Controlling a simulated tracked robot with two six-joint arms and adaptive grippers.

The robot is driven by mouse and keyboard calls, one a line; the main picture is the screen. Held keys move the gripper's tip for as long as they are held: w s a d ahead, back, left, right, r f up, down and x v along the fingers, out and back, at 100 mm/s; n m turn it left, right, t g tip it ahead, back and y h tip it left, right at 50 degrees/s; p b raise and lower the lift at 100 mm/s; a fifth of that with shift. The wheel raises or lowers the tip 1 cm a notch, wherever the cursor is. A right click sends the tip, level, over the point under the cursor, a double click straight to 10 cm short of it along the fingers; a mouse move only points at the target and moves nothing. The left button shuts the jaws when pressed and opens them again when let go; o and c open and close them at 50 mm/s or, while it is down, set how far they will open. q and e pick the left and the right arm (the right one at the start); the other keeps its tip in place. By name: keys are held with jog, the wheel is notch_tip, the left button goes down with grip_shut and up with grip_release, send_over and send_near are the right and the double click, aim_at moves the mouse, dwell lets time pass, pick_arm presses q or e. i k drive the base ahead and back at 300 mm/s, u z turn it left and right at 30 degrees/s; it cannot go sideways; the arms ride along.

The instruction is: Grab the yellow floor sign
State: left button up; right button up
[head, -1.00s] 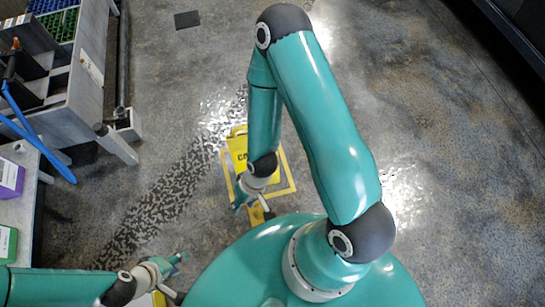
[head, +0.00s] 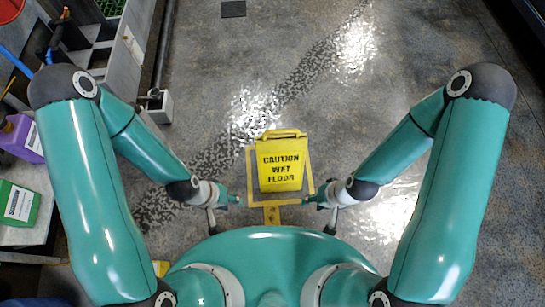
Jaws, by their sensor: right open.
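The yellow floor sign (head: 280,166) stands on the floor just ahead of my base, reading "CAUTION WET FLOOR", with a handle at its top. A yellow outline marked on the floor surrounds it. My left gripper (head: 225,216) is open and empty, to the left and nearer to me than the sign. My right gripper (head: 318,217) is open and empty, to the right and nearer to me. Both appear apart from the sign. The sign's back side is hidden.
A bench (head: 45,222) on the left holds a purple jug (head: 22,138) and a green container (head: 18,204). A grey shelf unit (head: 128,45) stands at the upper left. The floor beyond and right of the sign is clear.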

aim_at(280, 158)
jog(key=u, duration=0.55)
jog(key=k, duration=1.25)
jog(key=z, duration=0.15)
jog(key=i, duration=1.85)
jog(key=u, duration=0.25)
